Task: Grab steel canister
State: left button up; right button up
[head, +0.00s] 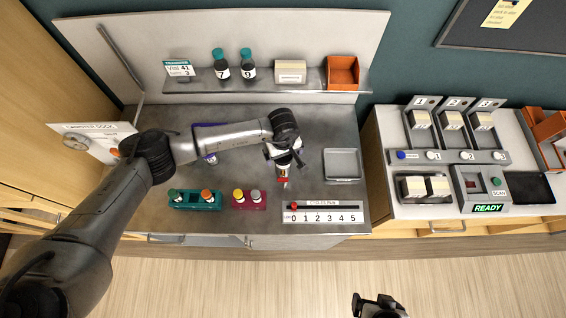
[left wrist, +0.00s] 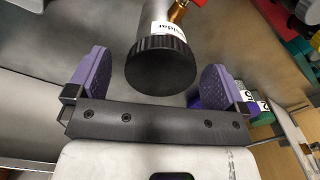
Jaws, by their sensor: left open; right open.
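The steel canister (left wrist: 161,58) shows in the left wrist view with a black knurled end cap, a white label, a brass-coloured fitting and a red part. Its cap lies between the two purple finger pads of my left gripper (left wrist: 160,80), with a gap on both sides. The left gripper is open. In the head view my left gripper (head: 284,152) is above the steel worktop, and a small red and white part (head: 283,175), apparently of the canister, shows just below it. The rest is hidden by the gripper. My right gripper (head: 378,304) is open and empty over the floor at the bottom edge.
Teal (head: 195,200) and magenta (head: 248,200) racks with capped vials stand at the worktop's front. A numbered slider strip (head: 322,216) and a grey tray (head: 342,165) are to the right. A canister dock sign (head: 88,128) is at left. A shelf (head: 200,82) holds bottles behind.

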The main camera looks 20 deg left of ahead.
pick_arm(q)
jog(key=shift+f, duration=1.35)
jog(key=shift+c, duration=0.5)
jog(key=c, duration=1.5)
jog(key=shift+r, duration=0.1)
jog(key=shift+c, duration=0.5)
jog(key=shift+r, duration=0.15)
